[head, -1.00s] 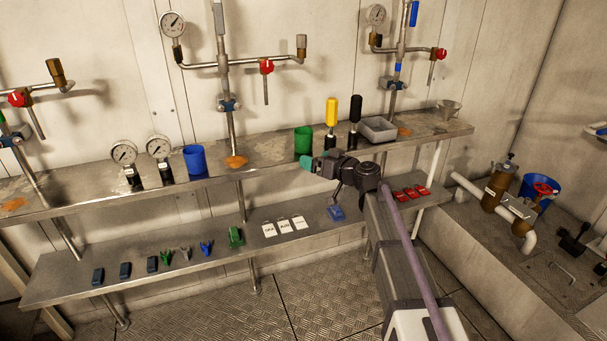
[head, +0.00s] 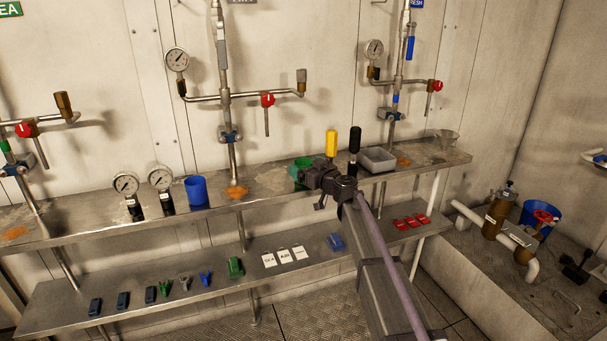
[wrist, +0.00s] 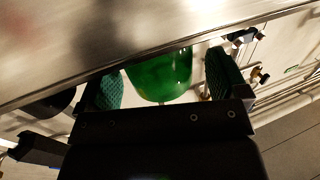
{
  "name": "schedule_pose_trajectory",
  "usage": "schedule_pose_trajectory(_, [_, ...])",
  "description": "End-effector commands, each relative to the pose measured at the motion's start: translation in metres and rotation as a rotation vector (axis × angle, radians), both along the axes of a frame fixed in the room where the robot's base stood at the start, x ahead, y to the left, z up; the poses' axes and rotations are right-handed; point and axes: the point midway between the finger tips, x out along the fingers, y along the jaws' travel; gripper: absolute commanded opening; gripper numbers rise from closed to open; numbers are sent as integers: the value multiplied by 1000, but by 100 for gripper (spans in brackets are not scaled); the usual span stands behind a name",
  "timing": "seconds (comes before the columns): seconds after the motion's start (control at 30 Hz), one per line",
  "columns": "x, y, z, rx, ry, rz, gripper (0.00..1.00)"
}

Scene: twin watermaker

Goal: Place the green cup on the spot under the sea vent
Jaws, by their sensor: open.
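The green cup (head: 304,161) stands on the upper shelf, left of the yellow-handled tool, partly hidden behind my gripper (head: 300,174). In the wrist view the green cup (wrist: 165,78) shows between the two green-padded fingers of my gripper (wrist: 163,90), with gaps visible on both sides. My gripper is open and holds nothing. The sea pipe (head: 30,190) stands at the far left, below a cropped green sign (head: 8,10) reading "EA". Its side branch ends in a brass fitting (head: 64,104). The shelf under this branch looks bare.
The upper shelf (head: 270,184) also carries a blue cup (head: 196,191), two gauges (head: 127,184), yellow (head: 332,143) and black (head: 355,139) handled tools, and a grey tray (head: 378,160). A middle pipe (head: 231,165) rises between the blue and green cups. Small parts lie on the lower shelf.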

Motion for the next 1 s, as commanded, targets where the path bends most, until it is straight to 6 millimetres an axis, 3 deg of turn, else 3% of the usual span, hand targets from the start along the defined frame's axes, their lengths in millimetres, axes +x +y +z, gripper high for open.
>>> schedule_pose_trajectory(0.1, [16,14,0,0,0,1,92])
schedule_pose_trajectory(0.3, [15,15,0,0,0,0,92])
schedule_pose_trajectory(0.9, [15,14,0,0,0,0,36])
schedule_pose_trajectory(1.0, [15,14,0,0,0,0,36])
